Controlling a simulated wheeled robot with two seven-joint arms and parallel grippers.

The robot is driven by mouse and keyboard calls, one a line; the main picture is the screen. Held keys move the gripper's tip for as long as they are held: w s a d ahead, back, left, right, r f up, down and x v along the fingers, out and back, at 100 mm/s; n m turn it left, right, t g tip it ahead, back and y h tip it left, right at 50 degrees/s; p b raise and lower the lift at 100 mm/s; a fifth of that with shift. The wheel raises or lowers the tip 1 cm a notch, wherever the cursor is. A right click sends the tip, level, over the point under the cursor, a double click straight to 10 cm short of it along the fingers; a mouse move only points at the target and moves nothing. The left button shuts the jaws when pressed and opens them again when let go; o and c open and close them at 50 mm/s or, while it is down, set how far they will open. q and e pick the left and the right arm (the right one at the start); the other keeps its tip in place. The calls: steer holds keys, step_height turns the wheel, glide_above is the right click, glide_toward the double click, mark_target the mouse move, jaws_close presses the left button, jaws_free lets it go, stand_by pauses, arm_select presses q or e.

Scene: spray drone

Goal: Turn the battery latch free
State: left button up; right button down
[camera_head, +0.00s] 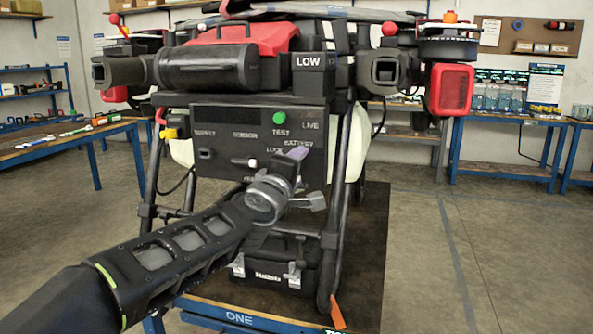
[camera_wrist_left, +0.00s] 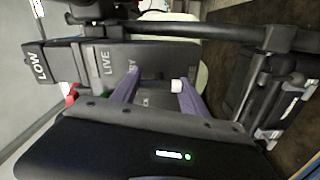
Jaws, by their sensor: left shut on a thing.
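The drone's dark control panel (camera_head: 225,140) faces me, with the labels SUPPLY, SENSOR, TEST, LIVE, BATTERY and LOCK. My left gripper (camera_head: 294,163) is at the panel's lower right, just below the BATTERY label. It hides most of the latch there in the head view. In the left wrist view its two purple fingers (camera_wrist_left: 158,88) stand apart on either side of the battery latch, whose white end (camera_wrist_left: 176,86) shows against the right finger. The fingers are shut on the latch. How far the latch is turned cannot be told. My right gripper is not in view.
A white-ended lever (camera_head: 244,162) is left of the gripper. Black frame legs (camera_head: 342,190) flank the panel. A black case (camera_head: 275,268) stands below. Benches line the walls; the floor at right is clear.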

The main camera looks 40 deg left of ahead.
arm_select(q)
steer(key=shift+f, duration=0.1)
stand_by(0.3)
steer(key=o, duration=1.3)
steer(key=p+v, duration=0.1)
steer(key=v, duration=0.6)
steer(key=shift+s+d, duration=0.15)
steer(key=shift+s, duration=0.25)
